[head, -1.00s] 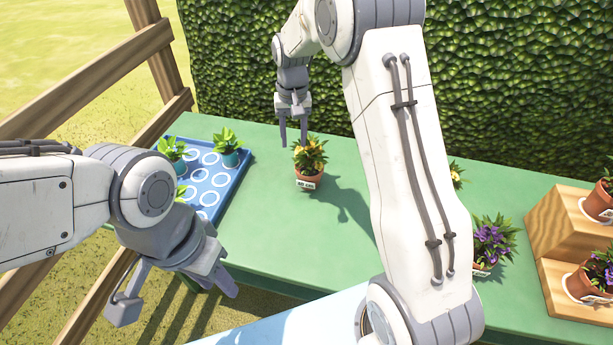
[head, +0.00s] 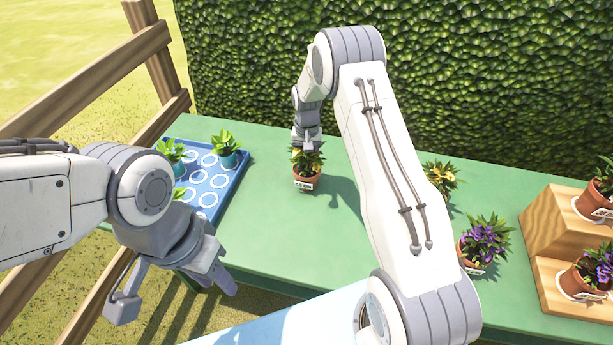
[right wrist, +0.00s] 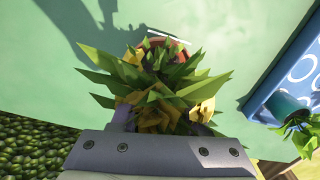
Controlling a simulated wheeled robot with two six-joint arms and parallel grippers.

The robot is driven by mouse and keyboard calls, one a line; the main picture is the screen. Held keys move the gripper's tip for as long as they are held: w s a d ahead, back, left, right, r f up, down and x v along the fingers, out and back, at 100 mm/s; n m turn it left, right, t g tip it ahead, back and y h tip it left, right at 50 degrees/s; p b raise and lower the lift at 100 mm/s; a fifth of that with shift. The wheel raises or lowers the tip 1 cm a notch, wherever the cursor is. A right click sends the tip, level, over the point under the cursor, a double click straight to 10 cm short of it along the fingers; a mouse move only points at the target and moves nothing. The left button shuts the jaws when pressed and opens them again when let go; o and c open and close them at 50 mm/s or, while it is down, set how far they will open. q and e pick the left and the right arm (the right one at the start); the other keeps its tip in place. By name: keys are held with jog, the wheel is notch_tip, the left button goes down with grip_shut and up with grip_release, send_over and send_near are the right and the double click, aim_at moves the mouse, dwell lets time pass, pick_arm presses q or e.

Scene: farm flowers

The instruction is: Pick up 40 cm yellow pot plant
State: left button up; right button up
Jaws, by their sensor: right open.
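The yellow-flowered pot plant (head: 307,182) stands upright on the green table in a terracotta pot with a white label, its lettering too small to read surely. My right gripper (head: 307,146) is directly above it, open, with its fingertips down among the leaves. In the right wrist view the yellow flowers and leaves (right wrist: 155,90) fill the space between the fingers (right wrist: 162,116); the red-brown pot rim (right wrist: 167,45) shows beyond. Another yellow-flowered plant (head: 441,178) stands to the right behind my right arm. My left gripper (head: 174,296) hangs open and empty at the left.
A blue tray (head: 232,182) with white rings and small teal-potted seedlings lies left of the plant. A purple-flowered plant (head: 485,242) and a wooden step stand (head: 548,225) with pots are at the right. A hedge (head: 260,60) rises behind the table.

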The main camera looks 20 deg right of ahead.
jog(key=shift+f, duration=0.35)
grip_shut()
jog(key=shift+w+r, duration=0.1)
dwell(1.1)
